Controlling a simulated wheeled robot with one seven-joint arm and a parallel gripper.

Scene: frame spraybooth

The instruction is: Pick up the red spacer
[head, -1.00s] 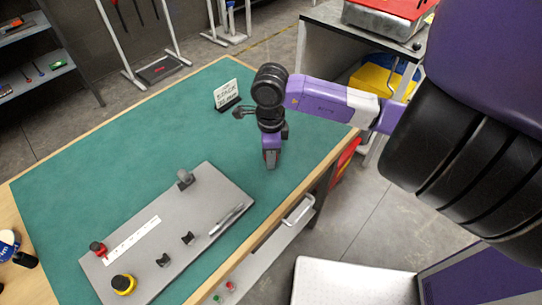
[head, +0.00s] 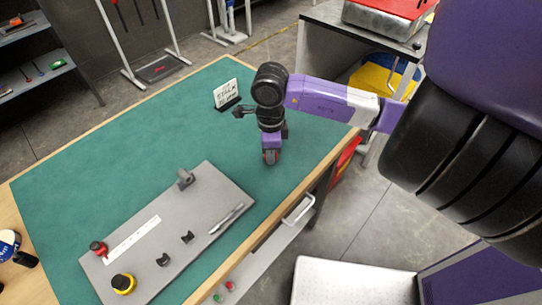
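A small red ring-shaped piece (head: 98,247) sits at the left corner of the grey plate (head: 205,185) on the green-topped table; it looks like the red spacer, with something dark beside it. My gripper (head: 270,158) points down above the green top, to the right of the plate and well away from the red piece. Its fingers are small and seen from above, so I cannot tell whether they are open or shut. A yellow ring on a dark base (head: 123,284) is on the plate near the red piece.
The plate also carries a grey upright peg (head: 185,177), two small dark holders (head: 187,238), a pen-like tool (head: 227,218) and a white marked strip (head: 133,239). A small sign (head: 226,95) stands behind my gripper. The table's left and middle are clear.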

